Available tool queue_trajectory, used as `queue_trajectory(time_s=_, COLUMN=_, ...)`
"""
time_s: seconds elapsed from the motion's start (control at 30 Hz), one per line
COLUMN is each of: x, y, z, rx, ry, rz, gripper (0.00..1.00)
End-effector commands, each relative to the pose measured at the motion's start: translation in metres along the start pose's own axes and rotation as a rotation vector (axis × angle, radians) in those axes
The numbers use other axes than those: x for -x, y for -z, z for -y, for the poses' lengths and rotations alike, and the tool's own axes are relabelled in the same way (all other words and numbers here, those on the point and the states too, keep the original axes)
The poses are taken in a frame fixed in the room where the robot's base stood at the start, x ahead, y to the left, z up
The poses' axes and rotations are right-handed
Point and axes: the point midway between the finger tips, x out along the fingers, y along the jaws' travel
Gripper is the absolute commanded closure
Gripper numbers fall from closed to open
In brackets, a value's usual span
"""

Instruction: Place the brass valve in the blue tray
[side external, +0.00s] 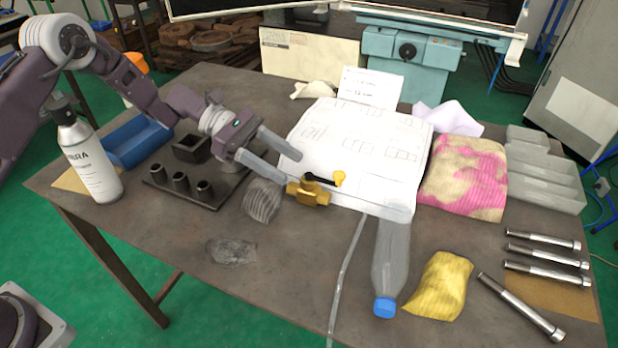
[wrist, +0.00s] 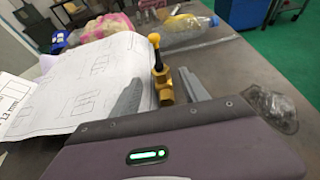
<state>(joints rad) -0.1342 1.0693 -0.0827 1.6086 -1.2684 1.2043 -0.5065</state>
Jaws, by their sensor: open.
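The brass valve (side external: 309,194) lies at the near left edge of the white paper sheets and has a black lever with a yellow end. My gripper (side external: 291,168) is open, with its fingertips close to the valve. In the wrist view the valve (wrist: 163,82) shows between the two fingers of my gripper (wrist: 160,100), toward their tips. I cannot tell whether either finger touches it. The blue tray (side external: 136,142) is at the far left of the table, partly hidden by the white bottle and my arm. It is not in the wrist view.
A white spray bottle (side external: 90,160) stands before the tray. A dark fixture with several sockets (side external: 190,190) lies between tray and gripper. A clear bottle with blue cap (side external: 390,260), a yellow cloth (side external: 440,285) and metal bolts (side external: 520,305) lie to the right. The front left table is mostly clear.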

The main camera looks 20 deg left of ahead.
Motion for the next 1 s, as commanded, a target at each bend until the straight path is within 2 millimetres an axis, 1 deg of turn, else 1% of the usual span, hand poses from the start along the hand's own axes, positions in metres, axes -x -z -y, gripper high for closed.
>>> queue_trajectory(time_s=0.03, x=0.011, y=0.000, z=-0.001, rx=0.001, ry=-0.004, rz=-0.001, gripper=0.47)
queue_trajectory(time_s=0.1, x=0.022, y=0.000, z=-0.001, rx=-0.001, ry=-0.003, rz=0.000, gripper=0.47)
queue_trajectory(time_s=0.2, x=0.032, y=0.000, z=0.000, rx=-0.001, ry=-0.001, rz=-0.001, gripper=0.47)
queue_trajectory(time_s=0.47, x=0.034, y=0.000, z=0.000, rx=-0.002, ry=0.001, rz=-0.002, gripper=0.47)
queue_trajectory(time_s=0.53, x=0.037, y=-0.009, z=0.005, rx=-0.036, ry=0.011, rz=-0.022, gripper=0.47)
queue_trajectory(time_s=0.57, x=0.039, y=-0.018, z=0.010, rx=-0.067, ry=0.023, rz=-0.042, gripper=0.47)
queue_trajectory(time_s=0.67, x=0.054, y=-0.060, z=0.042, rx=-0.257, ry=0.087, rz=-0.164, gripper=0.47)
queue_trajectory(time_s=0.7, x=0.062, y=-0.078, z=0.062, rx=-0.357, ry=0.122, rz=-0.231, gripper=0.47)
queue_trajectory(time_s=0.77, x=0.075, y=-0.101, z=0.095, rx=-0.515, ry=0.176, rz=-0.339, gripper=0.47)
queue_trajectory(time_s=0.8, x=0.085, y=-0.113, z=0.119, rx=-0.620, ry=0.211, rz=-0.413, gripper=0.47)
queue_trajectory(time_s=0.87, x=0.101, y=-0.127, z=0.156, rx=-0.783, ry=0.265, rz=-0.531, gripper=0.47)
queue_trajectory(time_s=0.9, x=0.112, y=-0.133, z=0.180, rx=-0.892, ry=0.300, rz=-0.612, gripper=0.47)
queue_trajectory(time_s=0.97, x=0.130, y=-0.138, z=0.217, rx=-1.055, ry=0.354, rz=-0.739, gripper=0.47)
queue_trajectory(time_s=1.0, x=0.142, y=-0.138, z=0.240, rx=-1.159, ry=0.389, rz=-0.824, gripper=0.47)
